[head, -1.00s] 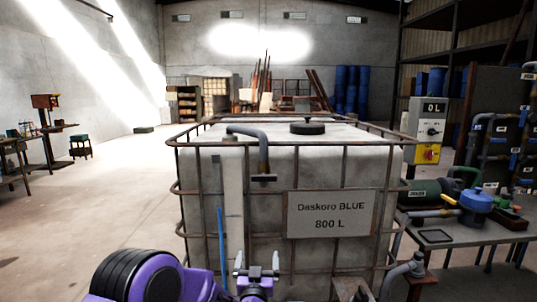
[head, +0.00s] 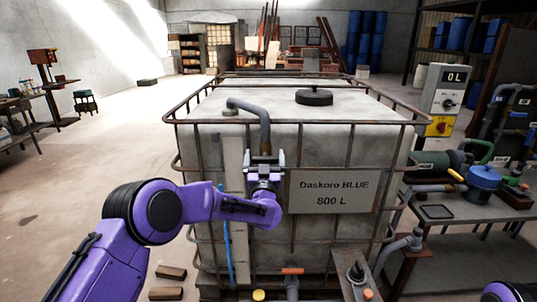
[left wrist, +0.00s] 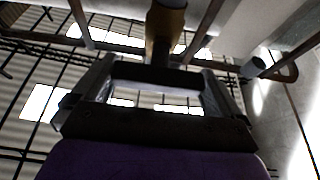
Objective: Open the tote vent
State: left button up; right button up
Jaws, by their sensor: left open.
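The white caged tote (head: 300,145) stands in front of me, with a sign reading "Daskoro BLUE 800 L" (head: 333,193). A bent grey pipe (head: 264,122), apparently the vent, rises from its top and hangs over the front edge. My left gripper (head: 265,158) points up at the pipe's lower end and partly hides it. In the left wrist view the gripper (left wrist: 158,95) is open. A dark crossbar (left wrist: 158,76) at the pipe's end (left wrist: 165,30) shows between its fingers; I cannot tell whether they touch. My right gripper is out of view.
A round black lid (head: 314,96) sits on the tote's top. The rusty cage bars (head: 292,235) surround the tote close to my left arm. A bench with a blue-topped pump (head: 485,178) stands at the right. Floor at the left is open.

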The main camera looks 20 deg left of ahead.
pick_arm(q)
jog(key=shift+d, duration=0.15)
jog(key=shift+c, duration=0.3)
jog(key=c, duration=0.6)
jog(key=shift+f, duration=0.1)
